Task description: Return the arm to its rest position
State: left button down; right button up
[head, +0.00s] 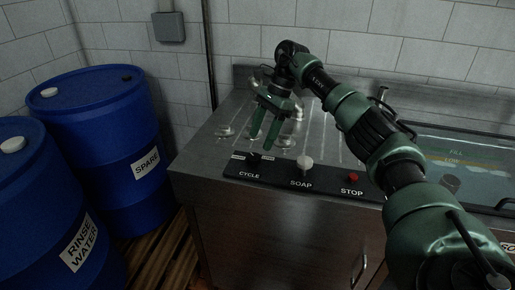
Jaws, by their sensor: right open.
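My right arm comes in from the lower right and reaches over the metal counter (200,148). Its gripper (264,145) points down above the counter, behind the control panel (323,187). Its two green fingers are apart with nothing seen between them. The panel carries a dark CYCLE knob (254,160), a pale SOAP knob (304,162) and a red STOP button (353,178). The fingertips appear close to the CYCLE knob in the picture; I cannot tell whether they touch it. My left gripper is not in view.
Blue barrels labelled SPARE (112,150) and RINSE WATER (50,220) stand at the left on a wooden pallet (160,255). A tank with FILL and LOW marks (465,165) is at the right. Clear glassy objects are on the counter around the gripper. A tiled wall is behind.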

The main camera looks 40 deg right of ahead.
jog(key=shift+v, duration=1)
jog(key=shift+w, duration=0.1)
